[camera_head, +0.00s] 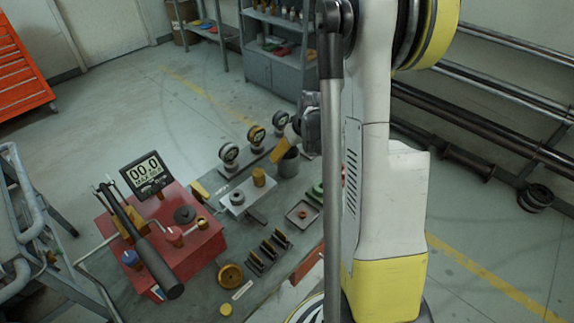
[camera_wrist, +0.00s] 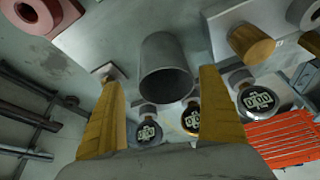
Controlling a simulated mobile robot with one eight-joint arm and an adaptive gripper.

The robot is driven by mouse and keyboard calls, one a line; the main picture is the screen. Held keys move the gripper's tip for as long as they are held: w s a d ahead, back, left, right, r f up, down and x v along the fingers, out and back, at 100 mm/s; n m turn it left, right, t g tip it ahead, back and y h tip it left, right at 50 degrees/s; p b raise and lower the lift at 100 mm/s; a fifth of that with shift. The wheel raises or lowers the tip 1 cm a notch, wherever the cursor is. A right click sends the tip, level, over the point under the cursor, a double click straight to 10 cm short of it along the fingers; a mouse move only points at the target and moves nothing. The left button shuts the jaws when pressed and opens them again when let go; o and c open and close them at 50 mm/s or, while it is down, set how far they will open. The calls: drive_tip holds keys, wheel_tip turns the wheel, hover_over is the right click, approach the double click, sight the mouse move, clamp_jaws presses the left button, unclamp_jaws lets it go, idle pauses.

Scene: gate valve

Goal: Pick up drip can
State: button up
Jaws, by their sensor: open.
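The drip can is a plain grey open-topped cylinder. In the head view the can (camera_head: 289,165) stands at the back right of the bench, partly covered by a yellow finger of my gripper (camera_head: 281,150). In the wrist view the can (camera_wrist: 164,60) appears between the two yellow fingers of my gripper (camera_wrist: 160,76), its dark mouth facing the camera. The fingers are spread wide and empty, with a gap showing on each side of the can. I cannot tell how far down its sides they reach.
Round gauges (camera_head: 228,155) stand in a row close to the can. A grey block with a yellow knob (camera_head: 258,178) is to its left, and a square tray (camera_head: 302,214) is in front. A red box (camera_head: 160,245) with a digital display (camera_head: 146,173) fills the bench's left.

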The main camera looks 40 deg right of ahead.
drive_tip(key=b+x, duration=0.1)
drive_tip(key=x, duration=0.2)
drive_tip(key=b+x, duration=0.1)
drive_tip(key=x, duration=0.1)
drive_tip(key=shift+s+a+f+b, duration=0.1)
drive_tip(key=shift+a+f+b, duration=0.05)
drive_tip(key=shift+a+b, duration=0.2)
drive_tip(key=c, duration=1.3)
